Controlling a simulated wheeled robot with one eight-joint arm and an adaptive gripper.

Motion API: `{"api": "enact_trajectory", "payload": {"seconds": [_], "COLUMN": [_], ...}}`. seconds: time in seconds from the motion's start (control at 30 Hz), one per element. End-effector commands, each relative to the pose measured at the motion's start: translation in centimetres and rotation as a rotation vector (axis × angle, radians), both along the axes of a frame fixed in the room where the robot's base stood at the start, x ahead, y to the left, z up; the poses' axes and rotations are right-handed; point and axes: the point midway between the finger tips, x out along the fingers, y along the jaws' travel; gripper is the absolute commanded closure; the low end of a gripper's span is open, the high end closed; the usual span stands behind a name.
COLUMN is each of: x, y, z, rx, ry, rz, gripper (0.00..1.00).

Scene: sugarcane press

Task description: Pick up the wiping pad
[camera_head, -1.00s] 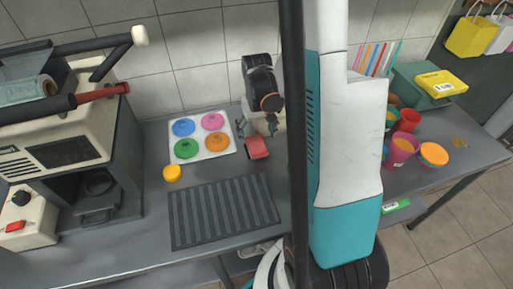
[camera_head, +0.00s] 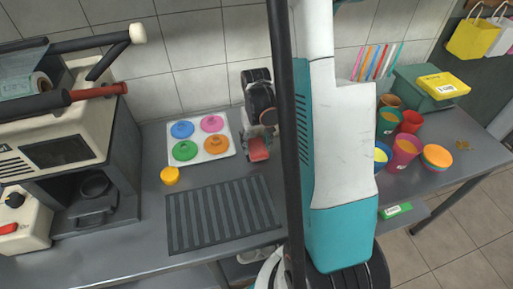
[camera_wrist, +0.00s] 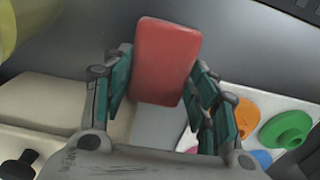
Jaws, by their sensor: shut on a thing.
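The red wiping pad (camera_wrist: 167,60) is between the fingers of my gripper (camera_wrist: 158,95) in the wrist view, with teal finger links on both sides of it. In the head view the wiping pad (camera_head: 258,150) shows at the lower end of my gripper (camera_head: 258,135), over the steel counter right of the white lid board. My gripper is shut on the pad. Whether the pad touches the counter is hard to tell.
A white board (camera_head: 218,158) with colored lids lies left of the gripper. A yellow lid (camera_head: 170,176) and a dark ribbed mat (camera_head: 222,214) lie nearer. The press (camera_head: 65,150) stands at left. Cups (camera_head: 404,150) and a green bin (camera_head: 425,88) stand at right.

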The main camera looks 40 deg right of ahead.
Motion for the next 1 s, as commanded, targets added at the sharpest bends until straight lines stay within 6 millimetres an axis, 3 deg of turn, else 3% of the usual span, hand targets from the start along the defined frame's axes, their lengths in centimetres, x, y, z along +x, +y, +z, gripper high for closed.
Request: {"api": "enact_trajectory", "payload": {"seconds": [0.37,0.73,1.0], "x": [-0.4,-0.4,-3.0], "y": [0.8,0.7,6.6], "z": [1.2,7.8,7.2], "rx": [0.0,0.0,0.0], "ry": [-0.001,-0.001,-0.001], "rz": [0.001,0.0,0.004], "gripper": [0.63,0.63,0.63]}}
